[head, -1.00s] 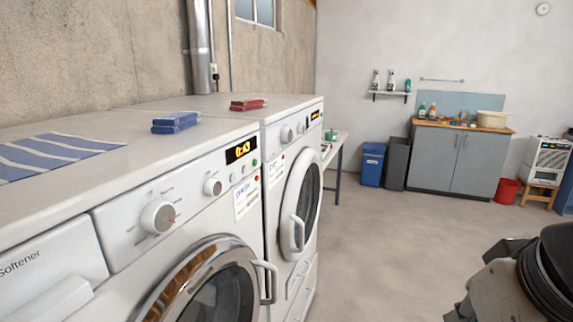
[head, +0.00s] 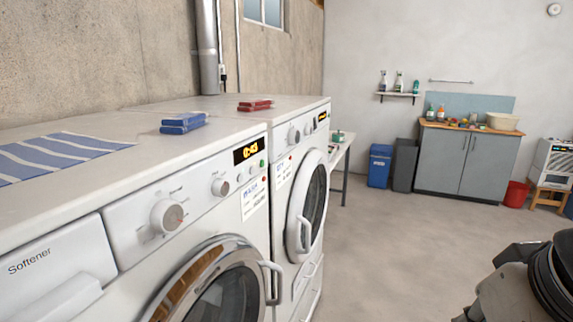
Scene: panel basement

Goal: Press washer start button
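The washer (head: 190,205) is the nearer white machine at the left, with a "Softener" drawer (head: 50,270), a large dial (head: 167,216), a smaller knob (head: 220,187) and a lit display (head: 249,151). Small buttons (head: 254,168) sit under the display, a green one (head: 262,163) and a red one among them; which is start I cannot read. Its round door (head: 225,295) is cut off by the bottom edge. Part of my arm shows at the lower right, apart from the washer. My gripper's fingertips cannot be made out there.
A second white machine (head: 301,148) stands just beyond the washer. A striped cloth (head: 60,156), blue packs (head: 183,122) and red packs (head: 255,105) lie on top. Open floor (head: 400,240) is to the right; bins (head: 380,166) and a grey cabinet (head: 467,160) stand farther back.

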